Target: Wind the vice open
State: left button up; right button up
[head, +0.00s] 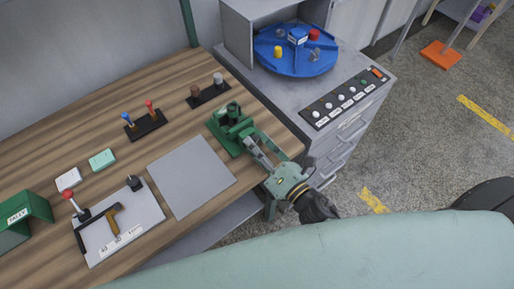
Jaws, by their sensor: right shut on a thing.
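The green vice (231,128) stands at the right front corner of the wooden workbench (70,128). My right gripper (262,152) is at the front of the vice, reaching in from the lower right. It is shut on the vice handle, which is mostly hidden by the fingers. How far apart the jaws are is too small to tell. My left gripper is not in view.
A grey cabinet (262,88) with a blue turntable (296,58) and a button panel (344,97) stands right of the bench. A grey mat (191,177), a board with a hammer-like tool (118,222) and a green holder (22,221) lie left of the vice.

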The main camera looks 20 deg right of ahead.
jog(key=n+b, duration=0.2)
jog(key=n, duration=0.1)
jog(key=shift+a+r, duration=0.1)
jog(key=shift+r, duration=0.05)
jog(key=shift+n+b, duration=0.55)
jog(key=shift+n, duration=0.45)
jog(key=shift+a+r+n+b, duration=0.15)
jog(key=shift+n+b, duration=0.15)
jog(key=shift+n, duration=0.2)
jog(key=o, duration=1)
jog(key=shift+o, duration=0.2)
jog(key=shift+f, duration=0.25)
jog(key=shift+s, duration=0.2)
jog(key=v, duration=1.1)
jog(key=shift+s+d, duration=0.2)
jog(key=shift+s, duration=0.15)
